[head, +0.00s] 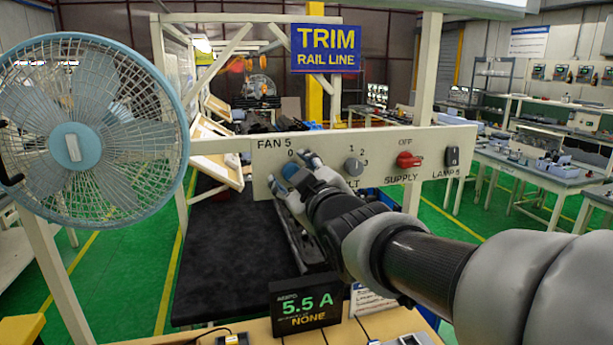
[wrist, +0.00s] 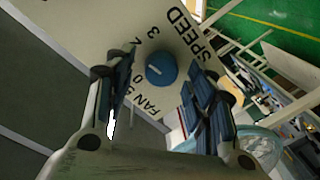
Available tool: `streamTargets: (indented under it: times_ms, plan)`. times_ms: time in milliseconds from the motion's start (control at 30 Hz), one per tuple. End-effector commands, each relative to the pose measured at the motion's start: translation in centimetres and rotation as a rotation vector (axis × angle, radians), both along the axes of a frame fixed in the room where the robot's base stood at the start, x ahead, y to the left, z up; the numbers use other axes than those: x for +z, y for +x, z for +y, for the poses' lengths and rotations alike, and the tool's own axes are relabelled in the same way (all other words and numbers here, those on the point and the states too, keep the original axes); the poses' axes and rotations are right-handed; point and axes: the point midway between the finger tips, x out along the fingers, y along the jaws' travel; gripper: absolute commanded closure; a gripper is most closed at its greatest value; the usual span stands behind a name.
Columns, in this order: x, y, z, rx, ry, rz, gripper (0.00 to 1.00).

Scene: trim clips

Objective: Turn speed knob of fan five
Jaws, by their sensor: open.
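The round blue speed knob (wrist: 160,69) of fan five sits on a pale panel (head: 331,147) marked FAN 5. In the wrist view the letters FAN 5, SPEED, a 0 and a 3 show around it. A short white mark is on its face; which number it points at is hard to tell. My gripper (head: 291,171) is open at the panel's left part. In the wrist view its two fingers (wrist: 158,77) stand on either side of the knob, with gaps showing. The blue-rimmed fan (head: 78,203) stands at the left.
Right of my gripper on the panel are a grey knob (head: 354,168), a red SUPPLY switch (head: 408,160) and a black lamp switch (head: 452,157). A display (head: 305,303) reading 5.5 A and NONE stands below. A dark belt (head: 222,255) runs beneath the panel.

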Motion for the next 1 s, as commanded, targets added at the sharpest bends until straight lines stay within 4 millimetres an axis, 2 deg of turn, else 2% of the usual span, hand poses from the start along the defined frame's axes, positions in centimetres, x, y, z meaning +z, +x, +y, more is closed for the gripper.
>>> streamTargets:
  times_ms: [233,367,800,1000]
  plan:
    - [0.0,-0.1,0.0,0.000,0.000,0.000,0.49]
    - [0.1,-1.1,-0.4,0.000,0.000,-0.001,0.49]
    - [0.6,-9.3,-3.4,-0.001,0.001,-0.003,0.49]
    - [0.7,-11.0,-4.0,-0.001,0.000,-0.001,0.49]
